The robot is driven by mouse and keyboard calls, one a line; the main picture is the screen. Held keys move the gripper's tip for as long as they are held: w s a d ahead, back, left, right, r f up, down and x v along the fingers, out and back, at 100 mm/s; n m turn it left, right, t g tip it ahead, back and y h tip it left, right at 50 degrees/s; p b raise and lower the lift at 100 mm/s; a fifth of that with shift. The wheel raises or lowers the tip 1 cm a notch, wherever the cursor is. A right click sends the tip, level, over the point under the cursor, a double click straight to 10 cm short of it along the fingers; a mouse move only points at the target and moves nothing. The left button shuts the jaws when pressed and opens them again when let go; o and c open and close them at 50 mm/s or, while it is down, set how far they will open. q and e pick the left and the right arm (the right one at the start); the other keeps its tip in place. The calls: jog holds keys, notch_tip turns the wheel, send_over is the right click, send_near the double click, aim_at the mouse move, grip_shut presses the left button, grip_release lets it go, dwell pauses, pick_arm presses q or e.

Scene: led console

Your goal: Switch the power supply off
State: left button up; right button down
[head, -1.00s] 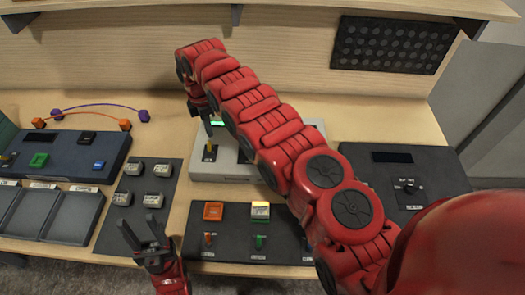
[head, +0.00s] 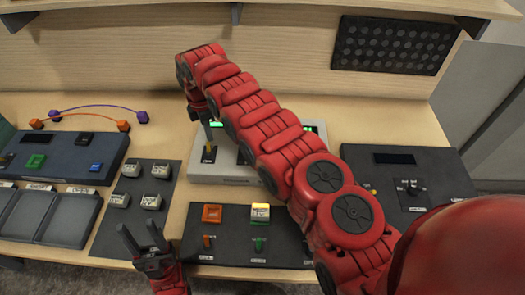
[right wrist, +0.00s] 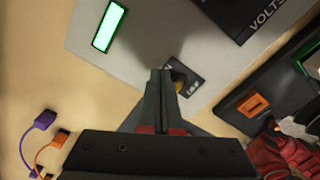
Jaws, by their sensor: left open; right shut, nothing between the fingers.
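The light grey power supply box (head: 225,180) stands mid-console, partly hidden by my right arm. A toggle switch with a yellow lever (head: 209,152) sits on a dark plate at its left side. In the right wrist view, the switch (right wrist: 181,84) is just right of my right gripper's tips (right wrist: 160,75), partly hidden; touching or apart I cannot tell, nor the lever's position. A lit green light (right wrist: 109,27) shows on the box. My right gripper (head: 211,137) is shut and empty, above the switch. My left gripper (head: 141,240) is open and empty, low at left.
A dark box (head: 430,187) with a knob stands right. A button plate (head: 125,215) and a dark blue box (head: 65,160) stand left, with purple and orange cables (head: 95,107) behind.

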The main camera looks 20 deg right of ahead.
jog(key=shift+s+p, duration=0.45)
jog(key=shift+p, duration=0.85)
jog(key=shift+s+a+p, duration=0.3)
jog(key=shift+s+p, duration=0.25)
jog(key=shift+p, duration=0.7)
jog(key=shift+w+r, duration=0.15)
jog(key=shift+r, duration=1.05)
jog(key=r, duration=0.2)
jog(key=r+b, duration=0.1)
jog(key=r, duration=0.1)
jog(key=shift+w+d+r, duration=0.15)
jog(key=shift+w+r, duration=0.05)
jog(key=shift+r, duration=0.1)
jog(key=shift+r, duration=0.1)
